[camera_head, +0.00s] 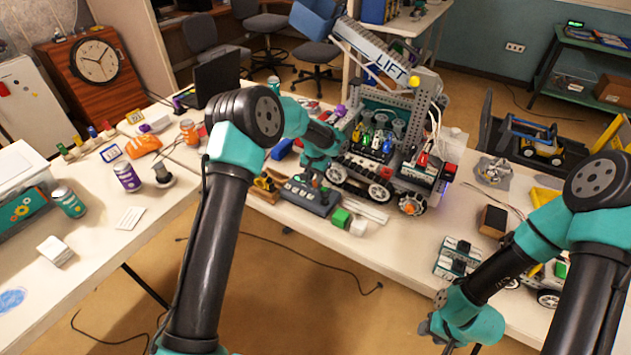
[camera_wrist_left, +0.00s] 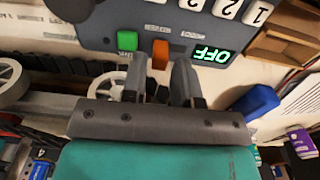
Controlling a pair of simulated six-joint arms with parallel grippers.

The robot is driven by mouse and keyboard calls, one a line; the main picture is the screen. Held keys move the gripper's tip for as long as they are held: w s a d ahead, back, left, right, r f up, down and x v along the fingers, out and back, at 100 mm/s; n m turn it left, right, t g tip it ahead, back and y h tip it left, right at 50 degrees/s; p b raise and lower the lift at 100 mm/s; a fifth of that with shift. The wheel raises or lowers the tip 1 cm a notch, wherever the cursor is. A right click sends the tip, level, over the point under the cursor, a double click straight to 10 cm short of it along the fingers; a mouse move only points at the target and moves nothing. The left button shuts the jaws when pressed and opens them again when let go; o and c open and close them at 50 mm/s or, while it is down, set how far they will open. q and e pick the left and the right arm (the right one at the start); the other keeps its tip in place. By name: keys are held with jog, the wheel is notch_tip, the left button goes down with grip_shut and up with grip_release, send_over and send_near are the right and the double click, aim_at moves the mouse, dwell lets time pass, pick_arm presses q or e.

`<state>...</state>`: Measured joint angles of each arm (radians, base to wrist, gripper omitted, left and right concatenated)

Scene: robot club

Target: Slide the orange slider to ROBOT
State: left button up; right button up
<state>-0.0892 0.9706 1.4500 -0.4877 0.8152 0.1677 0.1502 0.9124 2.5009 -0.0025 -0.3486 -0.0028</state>
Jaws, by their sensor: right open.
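A dark grey control panel (camera_head: 306,197) lies on the far table in front of the wheeled robot; it also fills the top of the left wrist view (camera_wrist_left: 120,14). The orange slider (camera_wrist_left: 160,54) sits at the panel's edge, between a green block (camera_wrist_left: 127,41) and a lit green OFF display (camera_wrist_left: 212,52). Small labels beside the slider are too small to read surely. My left gripper (camera_wrist_left: 159,78) is open, with one finger on each side of the slider and apparent gaps. My left gripper (camera_head: 318,172) reaches down over the panel. My right gripper (camera_head: 432,326) is open and away, low right.
The wheeled robot (camera_head: 388,150) with its LIFT sign stands close behind the panel. A green-and-white block (camera_head: 341,217) lies to the panel's right. A blue block (camera_wrist_left: 256,101) is near the left gripper.

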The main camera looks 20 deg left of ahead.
pick_arm(q)
jog(key=shift+f, duration=1.2)
jog(key=shift+c, duration=0.4)
grip_shut()
